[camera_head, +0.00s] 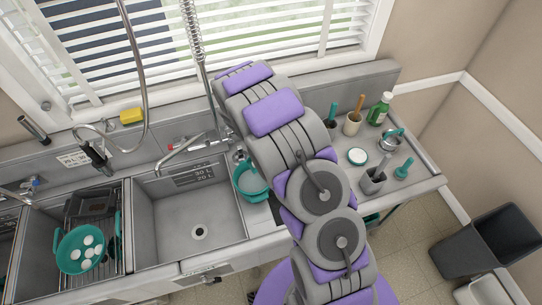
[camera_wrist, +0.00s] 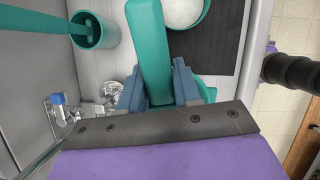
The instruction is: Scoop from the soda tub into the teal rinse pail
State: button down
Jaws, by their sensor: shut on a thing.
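My gripper (camera_wrist: 160,90) is shut on a broad teal handle (camera_wrist: 150,45) in the wrist view. In the head view my arm hides the gripper. A teal two-handled pail (camera_head: 251,181) with a pale inside stands right of the middle basin, beside my arm. A round white-topped tub (camera_head: 357,156) stands on the right counter. I cannot tell which vessel holds soda.
A teal vessel with white discs (camera_head: 79,250) sits in the left basin. The middle basin (camera_head: 190,215) is empty. A teal cup (camera_wrist: 92,30) is left of the handle in the wrist view. A grey holder (camera_head: 373,181), green bottle (camera_head: 379,109) and utensil crock (camera_head: 352,123) crowd the right counter.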

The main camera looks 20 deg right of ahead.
jog(key=shift+a+f+h+b, duration=0.1)
jog(key=shift+f+h+b, duration=0.3)
jog(key=shift+b, duration=0.2)
jog(key=a+h+b, duration=0.1)
jog(key=b, duration=0.1)
jog(key=a+r+h+b, duration=0.1)
jog(key=a+b, duration=0.1)
jog(key=shift+s+r+t+h, duration=0.1)
jog(key=shift+t+h, duration=0.3)
jog(key=h+b, duration=0.1)
jog(key=a+h+b, duration=0.1)
jog(key=shift+s+a+r+h+b, duration=0.2)
jog(key=shift+r+h+b, duration=0.1)
jog(key=shift+r+h, duration=0.1)
jog(key=shift+s+a+r+t+h+b, duration=0.15)
jog(key=shift+a+r+t+h+b, duration=0.25)
jog(key=shift+h+b, duration=0.45)
jog(key=shift+a+r+h, duration=0.3)
jog(key=shift+a+h, duration=0.2)
jog(key=shift+h, duration=0.05)
jog(key=shift+d, duration=0.2)
